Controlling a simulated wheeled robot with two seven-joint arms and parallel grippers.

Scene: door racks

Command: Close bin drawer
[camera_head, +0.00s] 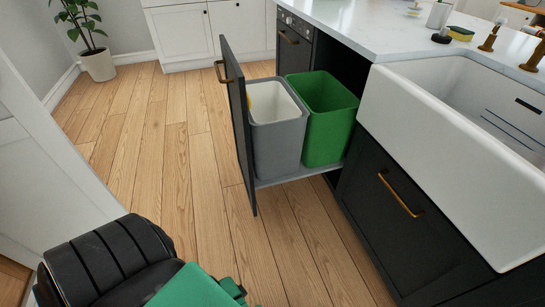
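The bin drawer stands pulled out of the dark island, its dark front panel (238,125) upright and seen nearly edge-on. A brass handle (221,71) is on the panel's outer face. Behind the panel a grey bin (277,145) and a green bin (325,125) stand side by side on the drawer's base (285,179). Something yellow shows inside the grey bin. Neither of my grippers shows clearly; a black and green part of my body is at the lower left, apart from the drawer.
A white sink (440,125) and a dark cabinet with a brass handle (400,196) are right of the drawer. The white counter (375,28) holds small items. A potted plant (98,64) stands at the back left. The wooden floor (180,150) left of the drawer is clear.

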